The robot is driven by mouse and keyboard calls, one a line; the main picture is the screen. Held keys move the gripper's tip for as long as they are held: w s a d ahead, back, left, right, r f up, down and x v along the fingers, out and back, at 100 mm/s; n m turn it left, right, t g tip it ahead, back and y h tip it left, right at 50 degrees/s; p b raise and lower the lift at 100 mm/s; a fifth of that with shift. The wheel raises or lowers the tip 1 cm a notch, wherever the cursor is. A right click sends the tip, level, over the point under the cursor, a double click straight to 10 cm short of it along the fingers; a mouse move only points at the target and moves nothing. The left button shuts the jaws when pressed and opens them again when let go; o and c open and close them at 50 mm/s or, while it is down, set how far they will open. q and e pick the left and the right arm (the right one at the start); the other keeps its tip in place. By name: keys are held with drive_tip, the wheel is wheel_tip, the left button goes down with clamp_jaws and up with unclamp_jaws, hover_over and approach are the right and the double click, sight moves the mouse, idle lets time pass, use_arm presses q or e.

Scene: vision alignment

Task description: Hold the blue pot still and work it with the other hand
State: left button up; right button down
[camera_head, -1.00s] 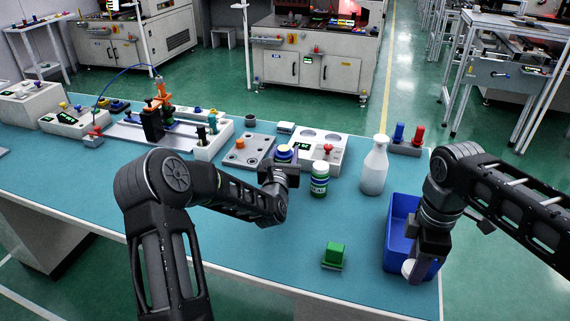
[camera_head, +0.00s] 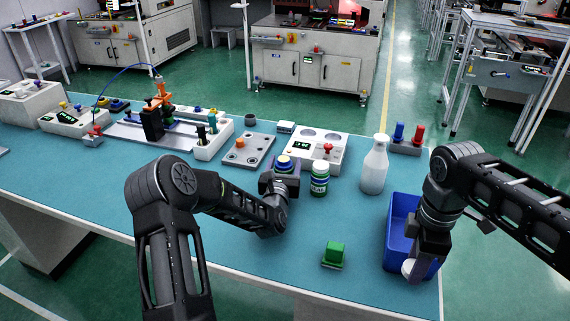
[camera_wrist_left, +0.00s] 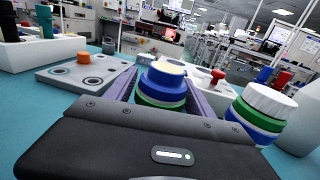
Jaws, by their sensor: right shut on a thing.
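The blue pot (camera_head: 284,163), blue and green with a pale yellow top, stands upright at the middle of the table. My left gripper (camera_head: 282,178) is around it. In the left wrist view the fingers lie close on both sides of the blue pot (camera_wrist_left: 162,84); contact is hard to judge. My right gripper (camera_head: 414,264) is shut on a small white round thing (camera_head: 408,267) at the front of the blue bin (camera_head: 399,230). The fingertips and part of that white thing are hidden.
A white-capped green pot (camera_head: 320,180) stands just right of the blue pot. A white bottle (camera_head: 374,168), a grey plate (camera_head: 262,148) and a panel with a red knob (camera_head: 318,148) are near. A green block (camera_head: 334,253) lies in front.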

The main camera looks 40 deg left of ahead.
use_arm(q)
drive_tip(key=shift+o, duration=0.3)
drive_tip(key=shift+r+p, duration=0.25)
drive_tip(key=shift+p, duration=0.05)
use_arm(e)
drive_tip(key=shift+r, duration=0.3)
use_arm(q)
drive_tip(key=b+v, duration=0.1)
drive_tip(key=v, duration=1.1)
drive_tip(key=shift+f, duration=0.15)
use_arm(e)
drive_tip(key=shift+f, duration=0.8)
use_arm(q)
drive_tip(key=shift+s+d+f, duration=0.1)
use_arm(e)
drive_tip(key=shift+s, duration=0.1)
